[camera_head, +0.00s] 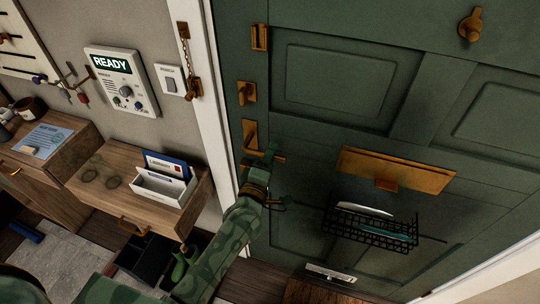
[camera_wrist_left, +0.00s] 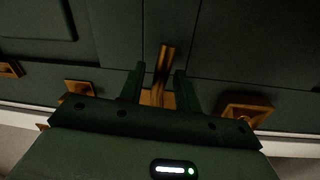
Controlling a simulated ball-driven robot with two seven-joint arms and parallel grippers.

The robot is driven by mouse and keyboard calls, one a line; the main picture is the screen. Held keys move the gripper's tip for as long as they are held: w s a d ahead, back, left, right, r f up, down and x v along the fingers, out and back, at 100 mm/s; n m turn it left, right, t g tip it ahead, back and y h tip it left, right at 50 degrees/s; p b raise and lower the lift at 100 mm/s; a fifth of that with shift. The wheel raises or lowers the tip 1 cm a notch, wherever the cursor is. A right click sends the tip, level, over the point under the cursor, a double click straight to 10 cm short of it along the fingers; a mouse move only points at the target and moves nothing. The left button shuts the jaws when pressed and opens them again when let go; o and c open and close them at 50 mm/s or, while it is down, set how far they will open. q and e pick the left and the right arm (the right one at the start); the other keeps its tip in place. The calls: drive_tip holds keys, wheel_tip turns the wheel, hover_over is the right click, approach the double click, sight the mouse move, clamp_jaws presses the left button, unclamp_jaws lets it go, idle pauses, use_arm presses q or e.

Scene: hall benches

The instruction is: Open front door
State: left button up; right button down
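The green panelled front door (camera_head: 400,90) appears closed against its white frame (camera_head: 213,90). A brass handle plate (camera_head: 250,133) with a lever sits near the door's left edge. My left gripper (camera_head: 273,160) is at this lever. In the left wrist view, the lever (camera_wrist_left: 163,70) lies between the two dark fingers of the left gripper (camera_wrist_left: 158,85), with gaps visible on both sides. The gripper is open around it. A brass latch (camera_head: 246,92) is above the handle. A door chain (camera_head: 185,55) hangs on the frame, apart from the brass fitting (camera_head: 260,38) on the door. My right gripper is out of view.
A brass letter plate (camera_head: 395,170) and a black wire basket (camera_head: 370,228) holding papers are on the door. Left of the frame are a wall panel reading READY (camera_head: 122,80) and a wooden shelf unit (camera_head: 125,175) with a white letter holder (camera_head: 163,188). Green boots (camera_head: 184,262) stand below.

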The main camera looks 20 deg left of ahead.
use_arm(q)
drive_tip(key=shift+w, duration=0.2)
clamp_jaws()
drive_tip(key=shift+a+f+m+h+p, duration=0.1)
drive_tip(key=shift+a+f+m, duration=0.15)
drive_tip(key=shift+f+m, duration=0.85)
drive_tip(key=shift+a+f+m+h+p, duration=0.1)
drive_tip(key=shift+a+f+m, duration=0.25)
drive_tip(key=shift+m, duration=1.3)
drive_tip(key=shift+a+f+m+h+p, duration=0.15)
drive_tip(key=shift+f+m, duration=0.75)
drive_tip(key=shift+m, duration=0.45)
drive_tip(key=shift+s, duration=0.1)
